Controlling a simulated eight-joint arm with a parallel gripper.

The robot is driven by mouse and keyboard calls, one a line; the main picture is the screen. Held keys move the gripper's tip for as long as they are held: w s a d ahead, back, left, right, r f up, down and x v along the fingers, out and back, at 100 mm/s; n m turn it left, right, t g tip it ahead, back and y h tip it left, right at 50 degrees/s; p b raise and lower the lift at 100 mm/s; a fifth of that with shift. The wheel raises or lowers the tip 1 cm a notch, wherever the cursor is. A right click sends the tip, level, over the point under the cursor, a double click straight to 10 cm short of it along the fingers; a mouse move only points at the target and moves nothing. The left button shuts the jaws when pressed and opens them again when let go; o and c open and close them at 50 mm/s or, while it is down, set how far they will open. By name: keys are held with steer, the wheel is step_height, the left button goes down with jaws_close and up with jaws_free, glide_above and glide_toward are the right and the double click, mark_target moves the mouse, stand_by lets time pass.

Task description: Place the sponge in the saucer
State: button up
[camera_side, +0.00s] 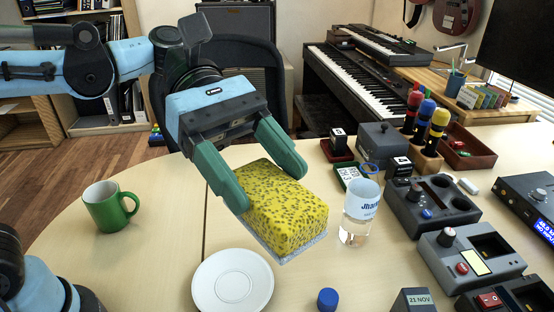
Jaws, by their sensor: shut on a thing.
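The yellow speckled sponge (284,207) has a pale layer along its lower edge and is tilted in the camera_side view. My gripper (268,180) is shut on the sponge, with a green finger on each side of it. The sponge appears raised above the table, up and to the right of the saucer. The white round saucer (233,281) lies on the table at the bottom middle. No object is on the saucer. The exact height of the sponge is hard to tell.
A clear cup (359,213) stands close to the sponge's right. A green mug (109,206) is at the left. A blue cap (327,299) is right of the saucer. Grey devices (432,206) crowd the right side. The table (150,255) is bare left of the saucer.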

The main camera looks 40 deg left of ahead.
steer(key=s+a+f+m+g, duration=0.1)
steer(key=s+f, duration=0.3)
steer(key=s, duration=0.5)
glide_above(245, 288)
step_height(245, 288, down, 15)
steer(key=shift+f, duration=2.2)
steer(key=shift+f, duration=0.55)
steer(key=o, duration=1.1)
